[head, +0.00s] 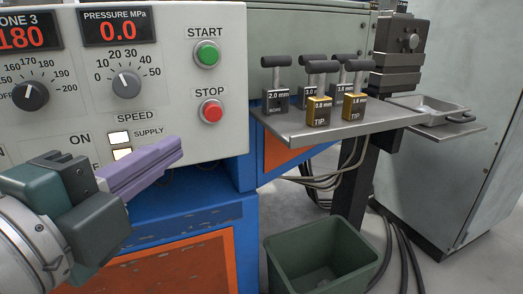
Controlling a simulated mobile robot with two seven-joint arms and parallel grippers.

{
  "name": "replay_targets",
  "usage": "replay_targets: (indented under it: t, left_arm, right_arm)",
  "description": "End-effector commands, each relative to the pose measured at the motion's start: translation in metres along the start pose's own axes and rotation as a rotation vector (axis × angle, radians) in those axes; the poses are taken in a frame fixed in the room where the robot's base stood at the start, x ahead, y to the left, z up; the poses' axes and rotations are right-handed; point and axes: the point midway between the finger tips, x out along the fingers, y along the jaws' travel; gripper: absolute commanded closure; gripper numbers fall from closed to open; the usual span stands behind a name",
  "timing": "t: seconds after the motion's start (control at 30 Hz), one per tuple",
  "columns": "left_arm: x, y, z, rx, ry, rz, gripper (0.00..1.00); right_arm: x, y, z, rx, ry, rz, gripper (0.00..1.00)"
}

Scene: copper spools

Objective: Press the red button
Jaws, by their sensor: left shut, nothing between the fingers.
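The red button (211,112) sits on the white control panel (190,140), under the word STOP. A green button (207,54) marked START is above it on the same panel. My left gripper (178,148) comes in from the lower left with purple fingers closed together and nothing held. Its fingertips are below and to the left of the red button in the picture, apart from it. My right gripper is not in view.
Dials (126,84), displays and SUPPLY switches fill the panel's left side. A metal shelf (300,133) with several handled blocks stands right of the panel. A green bin (285,250) is on the floor below, near dark cables.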

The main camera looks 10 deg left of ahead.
Motion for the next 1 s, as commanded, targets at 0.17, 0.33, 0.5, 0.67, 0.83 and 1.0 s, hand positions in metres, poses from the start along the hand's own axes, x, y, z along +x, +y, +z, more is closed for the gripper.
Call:
replay_targets:
  t: [0.17, 0.33, 0.5, 0.67, 0.83, 1.0]
  left_arm:
    - [0.001, 0.010, -0.003, 0.025, 0.016, -0.013, 1.00]
    - [0.001, 0.009, -0.003, 0.026, 0.016, -0.013, 1.00]
    - [0.002, 0.009, -0.003, 0.025, 0.015, -0.013, 1.00]
    - [0.012, 0.009, -0.003, 0.024, 0.016, -0.015, 1.00]
    - [0.038, 0.009, -0.003, 0.025, 0.015, -0.017, 1.00]
    - [0.070, 0.009, -0.004, 0.024, 0.015, -0.017, 1.00]
  right_arm:
    - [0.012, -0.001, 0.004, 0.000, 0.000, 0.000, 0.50]
    - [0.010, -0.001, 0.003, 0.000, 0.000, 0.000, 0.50]
    - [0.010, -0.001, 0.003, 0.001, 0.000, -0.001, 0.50]
    - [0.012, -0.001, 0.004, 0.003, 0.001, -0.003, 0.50]
    - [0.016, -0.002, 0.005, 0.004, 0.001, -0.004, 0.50]
    - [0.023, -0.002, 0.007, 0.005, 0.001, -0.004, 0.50]
